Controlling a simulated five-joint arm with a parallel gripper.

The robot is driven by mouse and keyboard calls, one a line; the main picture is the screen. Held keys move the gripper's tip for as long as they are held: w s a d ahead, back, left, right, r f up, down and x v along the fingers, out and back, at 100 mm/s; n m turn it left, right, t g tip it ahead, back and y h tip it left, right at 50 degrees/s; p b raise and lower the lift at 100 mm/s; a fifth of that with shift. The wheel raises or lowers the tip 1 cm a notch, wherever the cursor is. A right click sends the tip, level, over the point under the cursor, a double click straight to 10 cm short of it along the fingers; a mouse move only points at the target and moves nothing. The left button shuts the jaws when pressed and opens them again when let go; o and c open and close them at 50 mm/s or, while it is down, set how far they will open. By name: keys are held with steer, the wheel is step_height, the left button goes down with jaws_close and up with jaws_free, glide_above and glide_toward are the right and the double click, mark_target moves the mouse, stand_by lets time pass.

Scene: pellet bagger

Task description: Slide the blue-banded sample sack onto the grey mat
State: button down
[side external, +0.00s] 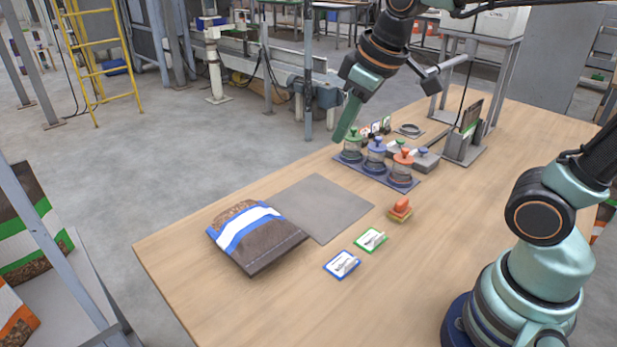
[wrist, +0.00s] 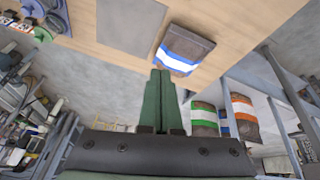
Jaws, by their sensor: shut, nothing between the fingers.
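The blue-banded sample sack (side external: 256,236) lies flat near the table's left end, brown with a white and blue band. Its right side meets or slightly overlaps the left edge of the grey mat (side external: 322,208); most of the sack is off the mat. Both also show in the wrist view, the sack (wrist: 184,48) at upper middle and the mat (wrist: 130,24) left of it. My gripper (side external: 342,132) is raised beyond the table's far edge, near the jars, apart from the sack. Its green fingers (wrist: 161,72) are shut together with nothing between them.
Jars with green, blue and orange lids (side external: 377,160) stand on a tray behind the mat. The mat's surface is clear.

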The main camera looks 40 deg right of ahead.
steer(key=w+a+n+g, duration=0.1)
steer(key=w+a+n, duration=0.3)
steer(key=w+a, duration=0.15)
steer(key=n+g, duration=0.4)
steer(key=n, duration=0.6)
glide_above(228, 245)
steer(key=a, duration=0.4)
step_height(228, 245, down, 14)
step_height(228, 245, down, 9)
steer(key=shift+f, duration=0.2)
steer(key=d, duration=0.3)
steer(key=shift+w+f, duration=0.1)
steer(key=shift+d, duration=0.5)
steer(key=d, duration=1.8)
steer(key=shift+d, duration=0.25)
